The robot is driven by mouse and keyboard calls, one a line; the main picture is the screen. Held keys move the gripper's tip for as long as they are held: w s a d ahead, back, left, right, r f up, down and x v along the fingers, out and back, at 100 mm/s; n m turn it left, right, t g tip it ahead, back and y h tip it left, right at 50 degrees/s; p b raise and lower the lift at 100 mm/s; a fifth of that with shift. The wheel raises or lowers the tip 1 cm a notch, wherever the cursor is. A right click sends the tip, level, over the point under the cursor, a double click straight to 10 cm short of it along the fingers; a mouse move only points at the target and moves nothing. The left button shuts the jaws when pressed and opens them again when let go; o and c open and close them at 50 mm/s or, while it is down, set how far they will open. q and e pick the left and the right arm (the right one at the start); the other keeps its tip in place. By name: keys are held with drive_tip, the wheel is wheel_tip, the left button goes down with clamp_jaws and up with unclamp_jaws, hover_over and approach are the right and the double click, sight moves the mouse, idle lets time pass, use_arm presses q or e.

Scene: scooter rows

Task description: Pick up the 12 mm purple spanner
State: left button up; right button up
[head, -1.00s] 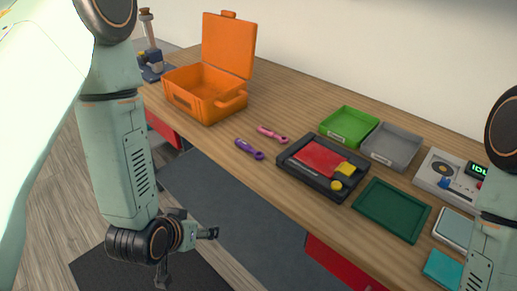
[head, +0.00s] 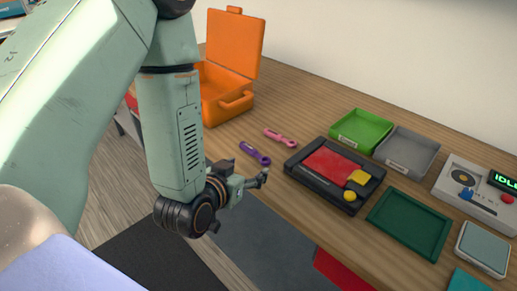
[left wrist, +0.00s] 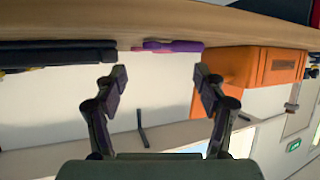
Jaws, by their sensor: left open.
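The purple spanner (head: 255,153) lies on the wooden bench near its front edge, left of the black tray. A pink spanner (head: 281,138) lies just behind it. My left gripper (head: 243,197) is in front of the bench edge, close to the purple spanner but apart from it. In the left wrist view, the open, empty fingers (left wrist: 160,78) point at the bench edge, with the purple spanner (left wrist: 170,46) between and beyond them. The size mark on the spanner cannot be read. My right gripper is out of view.
An orange open case (head: 228,105) stands left of the spanners. A black tray (head: 309,179) with red and yellow parts lies to the right. Beyond it are green (head: 361,131) and grey (head: 407,151) bins, a dark green tray (head: 409,224) and a device with a display (head: 478,193).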

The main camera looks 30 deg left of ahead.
sight(261, 158)
use_arm(q)
drive_tip(key=shift+w+d+f, duration=0.1)
drive_tip(key=shift+w+f, duration=0.05)
drive_tip(key=shift+w, duration=0.45)
drive_tip(key=shift+w+d+f, duration=0.1)
drive_tip(key=shift+w, duration=0.45)
drive_tip(key=x, duration=0.4)
drive_tip(key=shift+w+a+f+b, duration=0.1)
drive_tip(key=shift+a+f+b, duration=0.2)
drive_tip(key=shift+w+d+f, duration=0.15)
drive_tip(key=shift+w, duration=0.3)
drive_tip(key=c, duration=0.8)
clamp_jaws()
